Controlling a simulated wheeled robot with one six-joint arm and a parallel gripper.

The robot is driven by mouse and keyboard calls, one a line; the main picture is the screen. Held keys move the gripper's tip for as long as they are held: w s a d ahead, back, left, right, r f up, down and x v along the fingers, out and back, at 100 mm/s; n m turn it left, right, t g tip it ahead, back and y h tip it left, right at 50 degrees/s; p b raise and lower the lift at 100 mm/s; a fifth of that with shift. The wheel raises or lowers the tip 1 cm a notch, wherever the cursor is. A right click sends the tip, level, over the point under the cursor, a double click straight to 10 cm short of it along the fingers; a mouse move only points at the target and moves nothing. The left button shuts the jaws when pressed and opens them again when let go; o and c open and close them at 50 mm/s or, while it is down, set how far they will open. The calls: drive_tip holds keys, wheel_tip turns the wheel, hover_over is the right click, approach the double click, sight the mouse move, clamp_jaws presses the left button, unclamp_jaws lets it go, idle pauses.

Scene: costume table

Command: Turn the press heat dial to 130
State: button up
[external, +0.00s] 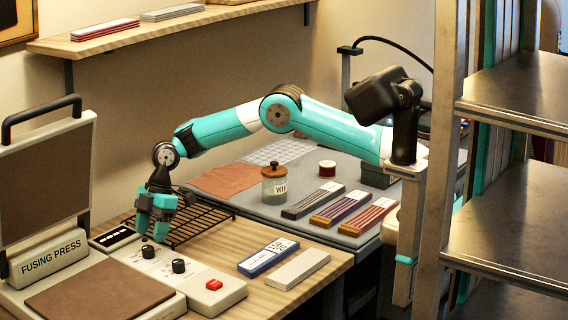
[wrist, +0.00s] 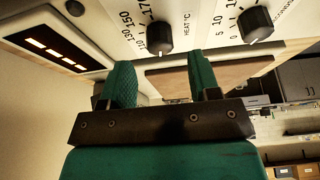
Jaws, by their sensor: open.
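The heat dial (wrist: 159,38) is a black round knob on the press's white control panel, marked HEAT °C with 130, 150 and 170 legible in the wrist view. It also shows in the external view (external: 148,252), the knob nearer the display. I cannot tell for sure which mark its pointer meets. My gripper (external: 152,229) points down just above this knob. In the wrist view my gripper (wrist: 162,74) has its two teal fingers apart, with the heat dial beyond the gap and nothing held.
A second black knob, the seconds dial (wrist: 256,23), sits close beside it (external: 179,266). A red button (external: 214,284) and a lit display (wrist: 53,45) are on the panel. The fusing press (external: 48,255) stands open at left; a black wire rack (external: 205,222) lies behind.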

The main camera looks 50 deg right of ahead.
sight(143, 249)
drive_tip(key=shift+x, duration=2)
drive_tip(key=c, duration=0.9)
